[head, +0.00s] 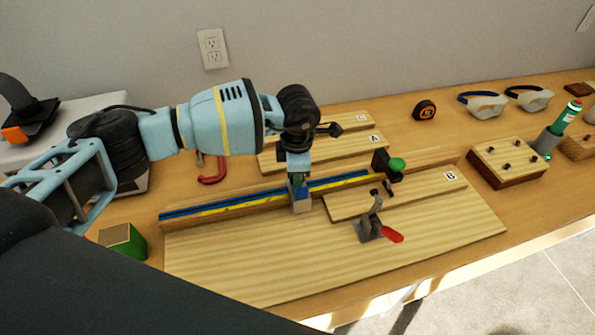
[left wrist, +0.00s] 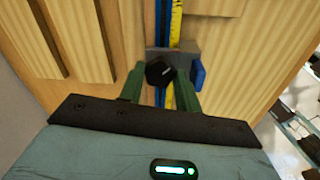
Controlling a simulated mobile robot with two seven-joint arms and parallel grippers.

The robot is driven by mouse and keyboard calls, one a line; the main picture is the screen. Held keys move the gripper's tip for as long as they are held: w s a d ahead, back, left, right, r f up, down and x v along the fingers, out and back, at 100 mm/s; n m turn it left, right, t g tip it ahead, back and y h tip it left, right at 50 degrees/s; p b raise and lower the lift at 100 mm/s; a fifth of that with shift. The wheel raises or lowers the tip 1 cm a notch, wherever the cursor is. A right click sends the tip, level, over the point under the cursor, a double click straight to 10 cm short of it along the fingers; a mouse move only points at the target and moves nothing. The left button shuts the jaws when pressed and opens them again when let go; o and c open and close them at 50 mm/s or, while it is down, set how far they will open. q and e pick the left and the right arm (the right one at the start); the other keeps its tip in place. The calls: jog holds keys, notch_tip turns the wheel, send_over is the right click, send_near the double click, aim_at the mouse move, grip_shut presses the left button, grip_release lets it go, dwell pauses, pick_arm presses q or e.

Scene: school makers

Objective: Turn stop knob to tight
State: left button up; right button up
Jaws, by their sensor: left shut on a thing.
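The stop (head: 301,204) is a grey block straddling the blue and yellow rail (head: 225,206) on the wooden jig board. In the left wrist view the grey stop (left wrist: 158,55) carries a black knob (left wrist: 159,71) and has a blue part (left wrist: 198,75) on its right. My left gripper (head: 298,182) points down at the stop from above. In the left wrist view its green fingers (left wrist: 160,75) stand on either side of the black knob, shut on it. The head view hides the knob behind the gripper. My right gripper is not in view.
A black block with a green knob (head: 397,165) is at the rail's right end. Boards A (head: 345,152) and C (head: 343,122) lie behind. A green-sided box (head: 123,241) stands left. The jig's front is clear.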

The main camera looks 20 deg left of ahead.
pick_arm(q)
jog(key=m, duration=0.3)
jog(key=shift+a+m+b, duration=0.1)
jog(key=shift+m+b, duration=0.2)
jog(key=m, duration=0.3)
jog(key=shift+m+h+b, duration=0.3)
jog(key=shift+b, duration=0.1)
jog(key=m+b, duration=0.1)
jog(key=m, duration=0.2)
jog(key=shift+m+b, duration=0.35)
jog(key=shift+m, duration=0.85)
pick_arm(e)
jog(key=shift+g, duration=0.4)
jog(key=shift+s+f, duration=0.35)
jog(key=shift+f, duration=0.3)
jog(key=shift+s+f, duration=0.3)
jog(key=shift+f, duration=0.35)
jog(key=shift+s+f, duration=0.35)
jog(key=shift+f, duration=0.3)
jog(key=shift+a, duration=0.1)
pick_arm(q)
jog(key=shift+w+r, duration=0.1)
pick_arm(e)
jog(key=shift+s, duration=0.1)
pick_arm(q)
jog(key=o, duration=1)
jog(key=shift+c, duration=0.2)
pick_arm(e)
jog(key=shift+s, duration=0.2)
